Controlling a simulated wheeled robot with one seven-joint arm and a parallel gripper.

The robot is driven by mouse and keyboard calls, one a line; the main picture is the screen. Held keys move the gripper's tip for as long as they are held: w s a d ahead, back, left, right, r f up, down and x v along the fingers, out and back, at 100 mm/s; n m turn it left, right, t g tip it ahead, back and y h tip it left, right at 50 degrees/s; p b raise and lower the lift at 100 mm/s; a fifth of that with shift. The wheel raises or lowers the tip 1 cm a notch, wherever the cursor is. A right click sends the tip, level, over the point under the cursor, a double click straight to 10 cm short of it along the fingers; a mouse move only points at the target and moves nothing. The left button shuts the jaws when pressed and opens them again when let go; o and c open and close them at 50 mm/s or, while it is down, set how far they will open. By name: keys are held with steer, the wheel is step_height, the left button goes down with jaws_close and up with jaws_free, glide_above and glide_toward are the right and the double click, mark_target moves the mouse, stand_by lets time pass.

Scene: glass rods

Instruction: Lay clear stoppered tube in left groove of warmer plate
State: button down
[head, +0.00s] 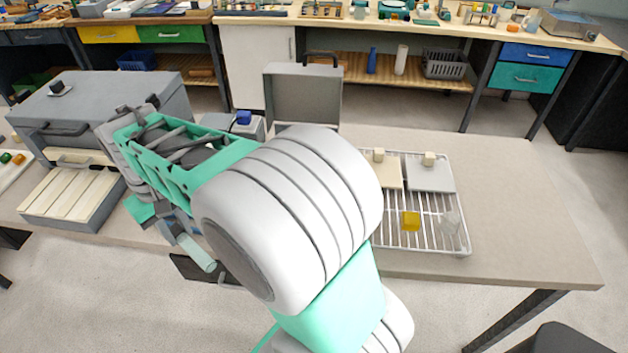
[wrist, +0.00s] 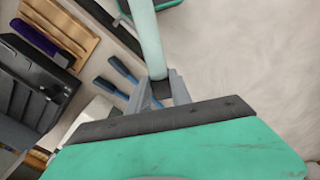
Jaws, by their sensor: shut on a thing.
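My gripper (wrist: 160,88) is shut on a pale, see-through tube (wrist: 148,40). A dark end, which looks like the stopper, sits between the fingers in the wrist view. In the head view the tube (head: 197,252) slants down to the right, near the table's front edge; my arm hides most of my gripper there. A cream grooved plate (head: 72,196) lies in a grey tray pulled out in front of a large grey box at the left. It looks like the warmer plate. My gripper is to its right, apart from it.
The grey box (head: 110,98) stands behind the plate. A white wire rack (head: 440,235) with a yellow block (head: 410,221) and two lidded pale plates stands at the right. An open grey case (head: 302,95) is behind my arm. The table's right end (head: 530,235) is clear.

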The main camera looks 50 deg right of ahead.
mark_target(404, 197)
steer(key=s+d+r+m+p, duration=0.2)
steer(key=s+d+m+p, duration=0.15)
steer(key=s+d, duration=0.45)
steer(key=s+d+r+m+p, duration=0.2)
steer(key=s+d+m+p, duration=0.15)
steer(key=d, duration=0.95)
steer(key=s+d+r+m+p, duration=0.15)
steer(key=s+d, duration=0.25)
steer(key=s, duration=0.4)
steer(key=s+d+m+p, duration=0.3)
steer(key=s, duration=0.5)
steer(key=d+f+b, duration=0.1)
steer(key=d+f, duration=0.2)
steer(key=d, duration=0.1)
steer(key=d+f+b, duration=0.1)
steer(key=d+f, duration=0.2)
steer(key=d, duration=0.1)
steer(key=d+f+b, duration=0.1)
steer(key=d+f, duration=0.2)
steer(key=d, duration=0.2)
steer(key=shift+s, duration=0.1)
steer(key=shift+d+f, duration=0.35)
steer(key=shift+f, duration=0.1)
steer(key=f+b, duration=0.3)
steer(key=shift+d+f, duration=0.25)
steer(key=shift+r, duration=0.15)
